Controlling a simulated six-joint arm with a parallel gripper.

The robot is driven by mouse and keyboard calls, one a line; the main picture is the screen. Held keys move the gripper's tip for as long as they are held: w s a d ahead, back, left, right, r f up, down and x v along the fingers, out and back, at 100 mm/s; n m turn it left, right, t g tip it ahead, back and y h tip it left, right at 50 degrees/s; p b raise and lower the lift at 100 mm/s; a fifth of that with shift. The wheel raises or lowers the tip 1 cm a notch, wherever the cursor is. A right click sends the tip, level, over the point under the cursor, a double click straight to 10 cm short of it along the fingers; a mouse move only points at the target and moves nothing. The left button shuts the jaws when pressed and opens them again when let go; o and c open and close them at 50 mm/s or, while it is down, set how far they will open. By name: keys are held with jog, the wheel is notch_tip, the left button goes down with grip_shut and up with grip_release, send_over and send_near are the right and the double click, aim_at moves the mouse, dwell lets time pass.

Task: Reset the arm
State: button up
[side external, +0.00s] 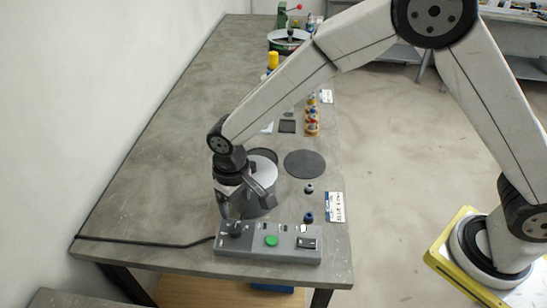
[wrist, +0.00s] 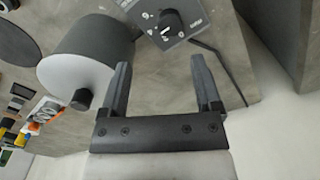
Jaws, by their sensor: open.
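My gripper (side external: 243,205) hangs low over the near part of the grey bench, just behind the control box (side external: 268,253). In the wrist view my gripper (wrist: 163,80) has its two fingers wide apart with nothing between them. The control box has a green button (side external: 271,240), a black knob (side external: 236,230) and a switch (side external: 307,242). A dark grey cylinder with a pale end face (wrist: 72,78) and a black knob is beside the left finger in the wrist view. In the side view it stands behind my gripper, partly hidden; contact cannot be told.
A flat black disc (side external: 304,163) lies right of the cylinder. A white label card (side external: 335,206) and small dark knobs (side external: 309,188) are near the right edge. Several small parts (side external: 312,122) and a round tray (side external: 290,48) stand farther back. A black cable (side external: 150,241) runs left. The bench's left side is clear.

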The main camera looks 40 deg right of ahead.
jog(key=s+d+r+m, duration=0.1)
jog(key=s+d, duration=0.3)
jog(key=d, duration=0.4)
jog(key=s+d+r+m+t, duration=0.1)
jog(key=s+d+r, duration=0.2)
jog(key=d, duration=0.5)
jog(key=s+d+r+t, duration=0.1)
jog(key=s+d+r, duration=0.1)
jog(key=s+d, duration=0.4)
jog(key=shift+d+r+m, duration=0.2)
jog(key=shift+d+m, duration=0.2)
jog(key=shift+d, duration=0.75)
jog(key=shift+w, duration=0.1)
